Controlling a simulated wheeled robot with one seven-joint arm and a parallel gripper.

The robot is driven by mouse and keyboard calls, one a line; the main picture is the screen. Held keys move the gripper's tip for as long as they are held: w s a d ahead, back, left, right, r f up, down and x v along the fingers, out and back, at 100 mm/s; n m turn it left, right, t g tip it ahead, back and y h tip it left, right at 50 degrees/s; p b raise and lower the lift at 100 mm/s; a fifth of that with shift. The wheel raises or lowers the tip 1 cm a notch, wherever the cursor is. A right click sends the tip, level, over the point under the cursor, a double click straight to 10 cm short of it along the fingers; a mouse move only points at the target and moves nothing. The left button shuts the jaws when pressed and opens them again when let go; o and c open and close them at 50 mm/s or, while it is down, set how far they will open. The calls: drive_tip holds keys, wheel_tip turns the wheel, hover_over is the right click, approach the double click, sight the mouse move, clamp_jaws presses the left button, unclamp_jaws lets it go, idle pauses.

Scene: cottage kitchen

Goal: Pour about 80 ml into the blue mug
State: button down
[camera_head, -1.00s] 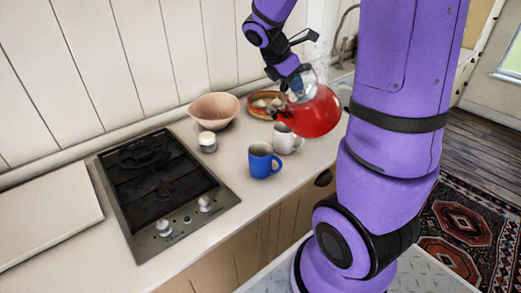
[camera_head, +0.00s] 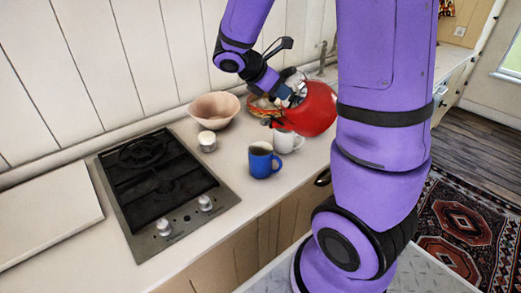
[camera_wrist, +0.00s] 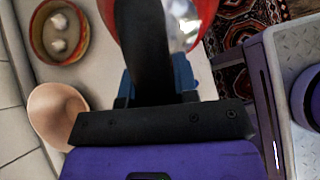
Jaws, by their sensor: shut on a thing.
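The blue mug (camera_head: 264,160) stands upright on the counter, right of the hob, in the head view. My gripper (camera_head: 290,94) is shut on the red kettle (camera_head: 317,110) and holds it above the counter, behind and to the right of the blue mug. The kettle's spout points left and lies above the white mug's area, apart from the blue mug. In the wrist view the kettle's red body (camera_wrist: 202,48) shows at the top, with the dark handle across the middle; the fingertips are partly hidden there. No stream of liquid is visible.
A white mug (camera_head: 287,141) stands right beside the blue mug. A small jar (camera_head: 207,142), a pinkish bowl (camera_head: 213,108) and a red-rimmed bowl with pale items (camera_wrist: 36,36) stand behind. The hob (camera_head: 160,180) is left. Counter in front of the jar is clear.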

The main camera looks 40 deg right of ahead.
sight(294, 71)
drive_tip(key=shift+s+a+f+h, duration=0.1)
drive_tip(key=shift+s+a+h, duration=0.1)
drive_tip(key=shift+a, duration=0.15)
drive_tip(key=shift+s+a+f+h, duration=0.1)
drive_tip(key=shift+a+h, duration=0.1)
drive_tip(key=shift+a, duration=0.1)
idle(0.7)
drive_tip(key=shift+w+f+p, duration=0.1)
drive_tip(key=shift+w+p, duration=0.05)
drive_tip(key=shift+p, duration=0.15)
idle(0.7)
drive_tip(key=shift+d+r+y, duration=0.6)
drive_tip(key=shift+d+y, duration=0.1)
drive_tip(key=shift+d, duration=0.25)
drive_tip(key=shift+s+d+r+y, duration=0.2)
drive_tip(key=shift+d+y, duration=0.15)
drive_tip(key=shift+d, duration=0.15)
drive_tip(key=shift+s+d+r+y, duration=0.1)
drive_tip(key=shift+d+r+y, duration=0.1)
drive_tip(key=shift+d+y, duration=0.25)
drive_tip(key=shift+s+d+r+t+y, duration=0.15)
drive_tip(key=shift+d+y, duration=0.25)
drive_tip(key=shift+d, duration=0.35)
drive_tip(key=shift+d+r+t+y, duration=0.15)
drive_tip(key=shift+d+y, duration=0.25)
drive_tip(key=shift+d, duration=0.4)
